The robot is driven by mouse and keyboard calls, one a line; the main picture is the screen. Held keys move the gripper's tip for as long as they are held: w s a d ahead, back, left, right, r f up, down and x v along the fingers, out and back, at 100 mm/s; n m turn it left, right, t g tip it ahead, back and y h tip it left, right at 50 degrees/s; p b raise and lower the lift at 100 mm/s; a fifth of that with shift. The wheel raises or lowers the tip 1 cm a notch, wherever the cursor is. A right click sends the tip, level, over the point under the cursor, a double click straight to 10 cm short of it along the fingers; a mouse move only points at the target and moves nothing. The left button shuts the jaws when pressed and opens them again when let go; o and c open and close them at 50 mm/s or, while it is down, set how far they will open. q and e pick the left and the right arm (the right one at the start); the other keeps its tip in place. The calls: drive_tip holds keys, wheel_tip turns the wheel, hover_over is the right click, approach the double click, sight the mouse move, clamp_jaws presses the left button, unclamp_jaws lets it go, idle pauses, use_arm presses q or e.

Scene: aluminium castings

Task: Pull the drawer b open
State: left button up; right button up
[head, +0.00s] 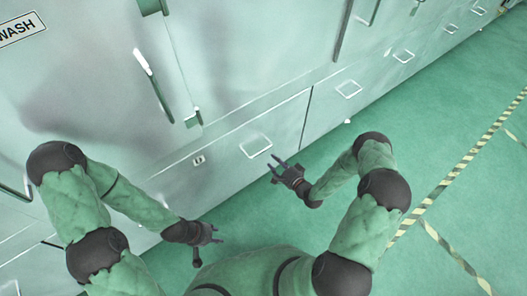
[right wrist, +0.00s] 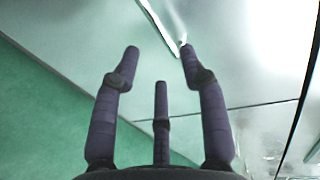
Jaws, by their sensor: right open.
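A low drawer front (head: 228,148) in the pale cabinet wall carries a square white handle (head: 256,146). A small tag (head: 199,160) sits left of the handle; its letter is too small to read. The drawer looks shut. My right gripper (head: 277,165) is open and empty, just right of and below the handle, its fingers pointing towards the drawer front. In the right wrist view the spread fingers (right wrist: 160,62) reach up towards a white bar (right wrist: 158,22), which passes close to the right fingertip; contact cannot be told. My left gripper (head: 213,245) is low, apart from the cabinet, with fingers spread.
More drawers with square handles (head: 349,89) run along the cabinet to the upper right. A tall door handle (head: 154,86) stands out above the drawer, and a sign (head: 18,29) is at upper left. The green floor (head: 440,150) with striped tape (head: 462,166) is clear at right.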

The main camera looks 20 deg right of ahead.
drive_tip(key=b+x, duration=0.3)
drive_tip(key=x, duration=0.6)
drive_tip(key=shift+w, duration=0.15)
clamp_jaws()
